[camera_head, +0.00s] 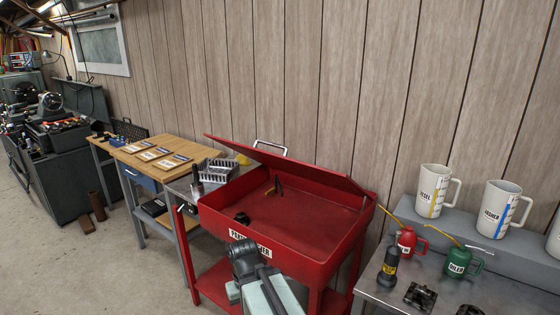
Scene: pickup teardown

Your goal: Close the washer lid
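The red washer (290,264) stands in the middle of the camera_head view. Its lid (300,168) is raised at the back, tilted up, with a pale handle (270,147) by its upper edge. The tub is open and its red floor shows. A small dark round part (242,218) and a dark upright nozzle (278,185) are inside. My arm's dark grey end (243,258) is at the bottom middle, in front of the washer's front wall and hiding part of its label. It is apart from the lid. The fingers cannot be made out clearly.
A wooden bench (185,143) with trays stands left of the washer. At the right, a metal table (490,293) holds a red oil can (407,241), a green oil can (458,262) and a dark bottle (388,267). White jugs stand on a grey ledge (470,225). Floor is free at lower left.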

